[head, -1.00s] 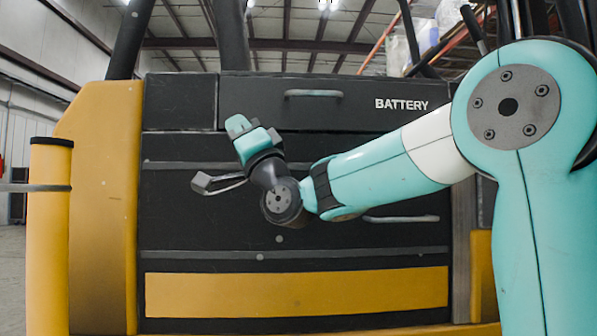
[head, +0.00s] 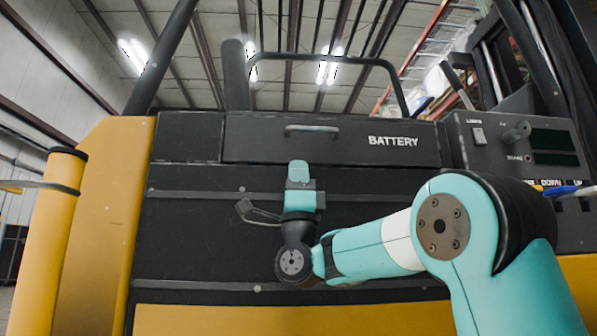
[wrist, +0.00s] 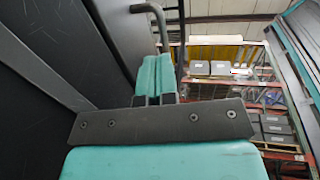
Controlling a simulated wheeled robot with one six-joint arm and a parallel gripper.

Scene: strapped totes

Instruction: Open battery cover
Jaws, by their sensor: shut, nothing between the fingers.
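The battery cover (head: 260,148) is a wide black panel marked "BATTERY", closed in the upper front of the yellow and black truck. Its grey bar handle (head: 312,128) lies near the panel's top edge, left of the lettering. My gripper (head: 298,166) points upward just below the handle in the picture, with its teal fingers shut and empty. In the wrist view the shut fingers (wrist: 154,76) stand side by side, and a curved grey bar (wrist: 150,8), apparently the handle, is just beyond their tips. I cannot tell whether they touch it.
A control panel (head: 520,145) with a switch, knob and dark display stands right of the cover. A black guard rail (head: 330,60) rises behind it. A yellow post (head: 45,220) stands at the left. Shelves with grey bins (wrist: 220,68) are far off in the wrist view.

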